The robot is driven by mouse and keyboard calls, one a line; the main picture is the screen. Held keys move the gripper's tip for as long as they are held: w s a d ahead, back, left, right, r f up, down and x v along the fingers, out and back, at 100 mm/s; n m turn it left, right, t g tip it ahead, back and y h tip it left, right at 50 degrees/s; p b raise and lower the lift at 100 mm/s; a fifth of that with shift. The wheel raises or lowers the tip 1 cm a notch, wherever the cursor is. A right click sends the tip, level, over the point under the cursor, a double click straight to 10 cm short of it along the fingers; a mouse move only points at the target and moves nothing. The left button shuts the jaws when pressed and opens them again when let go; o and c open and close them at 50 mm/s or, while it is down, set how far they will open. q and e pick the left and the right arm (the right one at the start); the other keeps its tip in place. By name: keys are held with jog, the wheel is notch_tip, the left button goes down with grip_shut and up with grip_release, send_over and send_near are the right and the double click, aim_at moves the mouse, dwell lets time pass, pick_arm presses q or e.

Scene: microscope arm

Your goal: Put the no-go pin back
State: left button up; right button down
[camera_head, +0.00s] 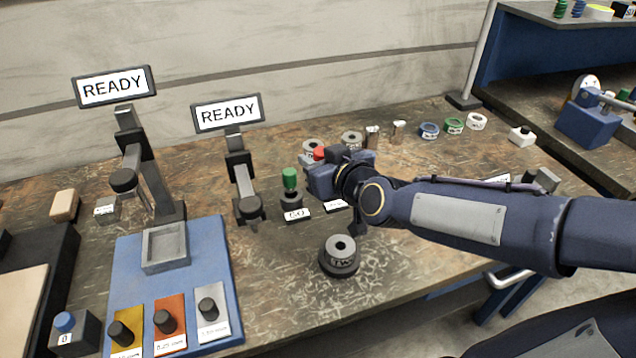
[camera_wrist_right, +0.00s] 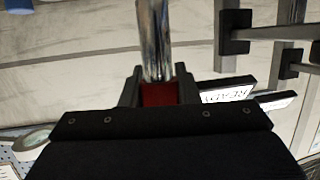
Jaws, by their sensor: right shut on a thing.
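My right gripper (camera_head: 325,172) is over the table, beside the green-topped go pin (camera_head: 290,178). It is shut on the red handle of the no-go pin (camera_head: 319,153). In the right wrist view the red handle (camera_wrist_right: 158,93) sits between the fingers, and the bare metal shaft (camera_wrist_right: 153,40) points away from the gripper. The go pin stands upright in a dark holder behind a GO label (camera_head: 297,214). A second label (camera_head: 336,205) lies to its right, and the gripper hides what stands behind it. My left gripper is not in view.
A round grey gauge block (camera_head: 340,258) stands in front of the labels. Two READY screens (camera_head: 227,113) on stands and a blue tray board (camera_head: 213,262) are on the left. Several rings (camera_head: 429,130) and small parts line the back. The front right of the table is clear.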

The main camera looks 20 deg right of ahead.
jog(key=w+d+f+b, duration=0.1)
jog(key=w+d+f, duration=0.1)
jog(key=w+f, duration=0.1)
jog(key=w+d+f, duration=0.2)
jog(key=w+f, duration=0.1)
jog(key=w, duration=0.1)
jog(key=w+d+f+b, duration=0.1)
jog(key=w+d+f, duration=0.2)
jog(key=w, duration=0.1)
jog(key=shift+f+b, duration=0.3)
jog(key=shift+f, duration=0.1)
jog(key=shift+s+f, duration=0.1)
jog(key=shift+f, duration=1.3)
jog(key=shift+f+b, duration=0.1)
jog(key=shift+b, duration=0.25)
jog(key=shift+f, duration=0.15)
jog(key=c, duration=1.1)
grip_release()
